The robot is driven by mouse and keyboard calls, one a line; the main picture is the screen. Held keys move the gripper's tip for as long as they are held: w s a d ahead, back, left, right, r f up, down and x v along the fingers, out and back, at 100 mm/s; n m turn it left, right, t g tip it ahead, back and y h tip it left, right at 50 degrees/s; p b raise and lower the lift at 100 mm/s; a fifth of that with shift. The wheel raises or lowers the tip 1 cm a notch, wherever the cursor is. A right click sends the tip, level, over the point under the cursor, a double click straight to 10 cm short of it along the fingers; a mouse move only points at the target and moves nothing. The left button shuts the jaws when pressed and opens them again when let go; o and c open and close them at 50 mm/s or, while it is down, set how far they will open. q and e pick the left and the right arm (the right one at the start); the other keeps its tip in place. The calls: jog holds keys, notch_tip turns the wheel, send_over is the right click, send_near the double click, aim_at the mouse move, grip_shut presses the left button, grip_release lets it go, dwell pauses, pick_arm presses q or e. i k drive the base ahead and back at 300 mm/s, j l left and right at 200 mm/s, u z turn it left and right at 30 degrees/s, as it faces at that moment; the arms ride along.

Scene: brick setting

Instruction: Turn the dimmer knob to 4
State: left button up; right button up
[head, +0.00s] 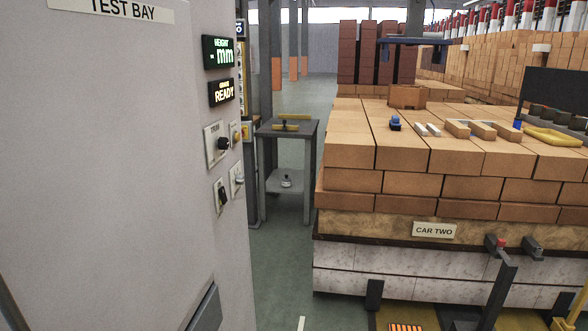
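On the side of the grey cabinet at left, a pale plate whose small label seems to read TRIM carries a black round knob (223,144). Below it, a second plate holds a dark knob or switch (222,195). A small light-coloured control (237,180) and a yellowish one (235,133) sit farther along the same side. I cannot tell which of these is the dimmer knob, and no scale numbers are readable at this angle. Neither of my grippers shows in the head view.
The cabinet (110,150) has a height display (218,52) and a READY display (222,93). A small grey table (270,128) stands beyond it. The brick stack (450,160) on CAR TWO fills the right. Open floor (280,260) lies between cabinet and car.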

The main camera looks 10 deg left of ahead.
aim_at(240, 179)
jog(key=i+l+z, duration=0.1)
jog(key=i, duration=0.7)
jog(key=i+l, duration=0.2)
jog(key=i, duration=0.6)
jog(key=i+u, duration=0.25)
jog(key=u, duration=0.15)
jog(key=i+l+u, duration=0.2)
jog(key=u, duration=0.2)
jog(key=i+l+u, duration=0.2)
jog(key=u, duration=0.25)
jog(key=i+l+u, duration=0.15)
jog(key=l+u, duration=0.25)
jog(key=j, duration=0.1)
